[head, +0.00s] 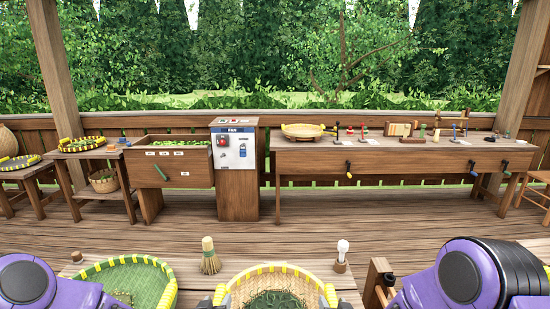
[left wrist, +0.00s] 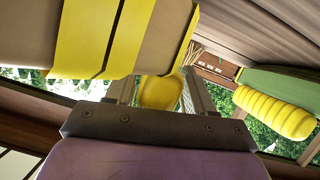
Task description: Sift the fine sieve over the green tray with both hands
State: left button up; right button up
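The fine sieve (head: 251,275) is a round woven basket with a yellow-wrapped rim, at the bottom centre of the head view, with dark green leaves (head: 275,301) inside. My left gripper (head: 216,302) is closed around its left yellow handle; the left wrist view shows that handle (left wrist: 160,92) between the fingers. My right gripper (head: 334,302) has its fingertips on both sides of the right handle and seems closed on it. The green tray (head: 140,277), with a yellow-wrapped rim, lies left of the sieve. Its rim (left wrist: 275,110) also shows in the left wrist view. The sieve's underside is hidden in the head view.
A small brush (head: 210,256) stands between tray and sieve, and a white-topped whisk-like tool (head: 341,254) stands behind the sieve's right side. A wooden rack (head: 378,282) is at the right. Across open floor are a bin (head: 172,172), a panel cabinet (head: 236,180) and a long workbench (head: 400,160).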

pick_arm(q)
jog(key=shift+d, duration=0.1)
pick_arm(e)
jog(key=shift+a, duration=0.1)
pick_arm(q)
jog(key=o, duration=0.6)
jog(key=shift+c, duration=0.2)
jog(key=shift+s+d, duration=0.1)
pick_arm(e)
jog(key=o, duration=0.6)
jog(key=shift+c, duration=0.2)
pick_arm(q)
jog(key=o, duration=0.3)
pick_arm(e)
jog(key=shift+a, duration=0.1)
jog(key=o, duration=0.3)
pick_arm(q)
jog(key=shift+v, duration=5.55)
pick_arm(e)
jog(key=shift+v, duration=5.55)
